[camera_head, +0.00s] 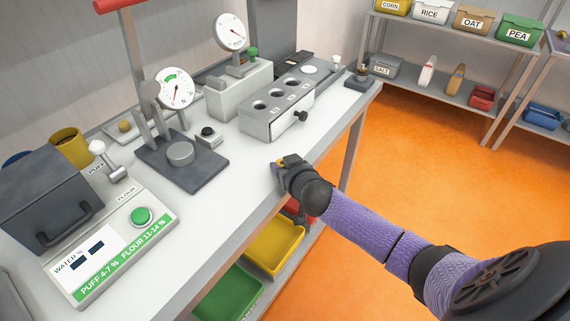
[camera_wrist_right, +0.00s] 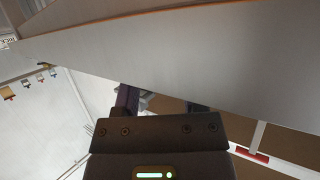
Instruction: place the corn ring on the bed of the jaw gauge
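A dial device (camera_head: 176,88) with a green-marked face stands on the bench above a dark base with a round grey bed (camera_head: 180,153). A second dial (camera_head: 231,32) stands over a pale grey block farther back. Neither is labelled, so I cannot tell which is the jaw gauge. I cannot identify the corn ring for certain. A small yellowish round piece (camera_head: 125,126) lies on a tray behind the first dial. My right gripper (camera_head: 279,165) is at the bench's front edge, with a tiny yellowish spot at its tip. Its fingers look apart in the wrist view (camera_wrist_right: 163,103). My left gripper is out of view.
A grey block with several round holes (camera_head: 268,125) stands right of the dial base. A dark oven-like box and a moisture panel (camera_head: 120,245) fill the bench's near left. Yellow (camera_head: 275,246) and green bins sit below the bench. Shelves with labelled bins stand at the back right.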

